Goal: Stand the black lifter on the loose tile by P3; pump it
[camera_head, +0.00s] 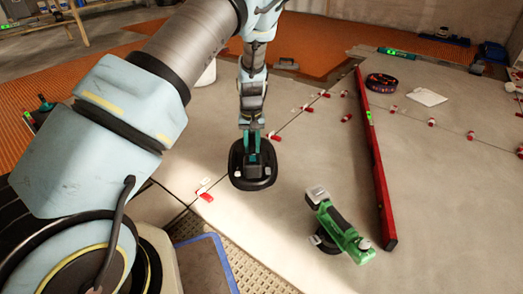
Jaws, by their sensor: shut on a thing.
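My gripper (252,143) points down and is shut on the black lifter (242,181), a rounded black suction pad. The lifter is over the pale grey tiles, left of the middle of the floor. I cannot tell whether its pad touches the tile or hangs just above it. Its handle is partly hidden by the fingers. The pale tile (225,210) lies under and around it. No P3 mark can be read, and I cannot tell which tile is loose.
A long red level (377,165) lies to the right. A green cordless tool (345,235) lies in front of it. Red-and-white clips (206,197) line the joints. A black-and-red disc (381,83) and white sheet (427,97) lie farther back.

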